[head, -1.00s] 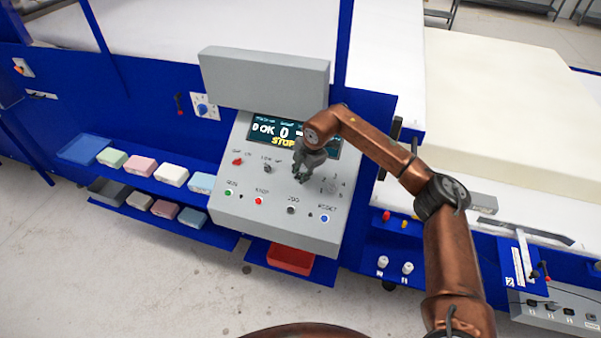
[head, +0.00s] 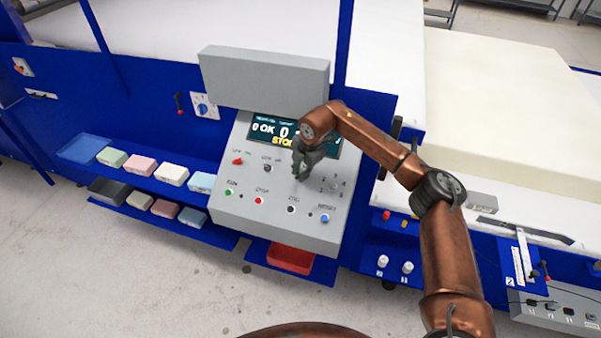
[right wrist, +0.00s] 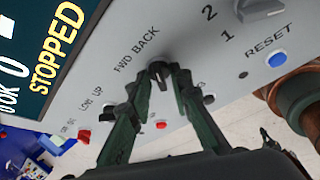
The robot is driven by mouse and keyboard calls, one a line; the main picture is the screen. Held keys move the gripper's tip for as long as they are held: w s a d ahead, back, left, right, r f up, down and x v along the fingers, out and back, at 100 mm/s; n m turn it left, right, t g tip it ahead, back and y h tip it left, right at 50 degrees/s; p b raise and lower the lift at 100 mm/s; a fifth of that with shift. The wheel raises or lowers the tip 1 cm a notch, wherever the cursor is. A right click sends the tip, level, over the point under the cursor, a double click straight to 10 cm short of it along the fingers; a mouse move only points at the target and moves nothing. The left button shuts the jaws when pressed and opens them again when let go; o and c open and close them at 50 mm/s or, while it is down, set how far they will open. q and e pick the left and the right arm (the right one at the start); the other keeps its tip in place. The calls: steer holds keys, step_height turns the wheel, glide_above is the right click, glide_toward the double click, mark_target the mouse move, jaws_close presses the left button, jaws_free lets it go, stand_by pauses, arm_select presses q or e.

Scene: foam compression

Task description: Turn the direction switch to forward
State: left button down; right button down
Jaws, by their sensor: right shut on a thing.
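The grey control panel (head: 262,205) stands in the middle of the head view. The direction switch (right wrist: 161,77) is a small dark knob below the FWD and BACK labels in the right wrist view. My right gripper (right wrist: 160,72) is shut on this switch, with one dark green finger on each side. In the head view the right gripper (head: 301,176) is at the panel face and hides the switch. The fingers cover much of the knob, so I cannot tell which way it points. My left gripper is not in view.
The display (right wrist: 48,40) reads STOPPED. A LOW/UP selector (head: 267,168) and a red switch (head: 237,161) sit left of the gripper. A 1/2 selector (right wrist: 262,8) and the blue RESET button (head: 325,218) are to the right. Foam blocks (head: 171,175) fill shelves at left.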

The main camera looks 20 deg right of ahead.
steer(key=n, duration=0.2)
steer(key=n+g+h, duration=0.1)
steer(key=n, duration=0.1)
steer(key=n+g+h, duration=0.1)
steer(key=n, duration=0.1)
steer(key=shift+w+a+r+p, duration=0.15)
steer(key=shift+w+a+p, duration=0.1)
steer(key=shift+p, duration=0.05)
steer(key=n, duration=0.2)
steer(key=n+h, duration=0.1)
steer(key=n, duration=0.1)
steer(key=shift+a+g+h, duration=0.15)
steer(key=shift+g+h, duration=0.15)
steer(key=shift+g, duration=0.1)
steer(key=shift+n+h, duration=0.6)
steer(key=shift+n, duration=0.8)
steer(key=c, duration=2.1)
jaws_free()
steer(key=v, duration=1.2)
steer(key=shift+a, duration=0.2)
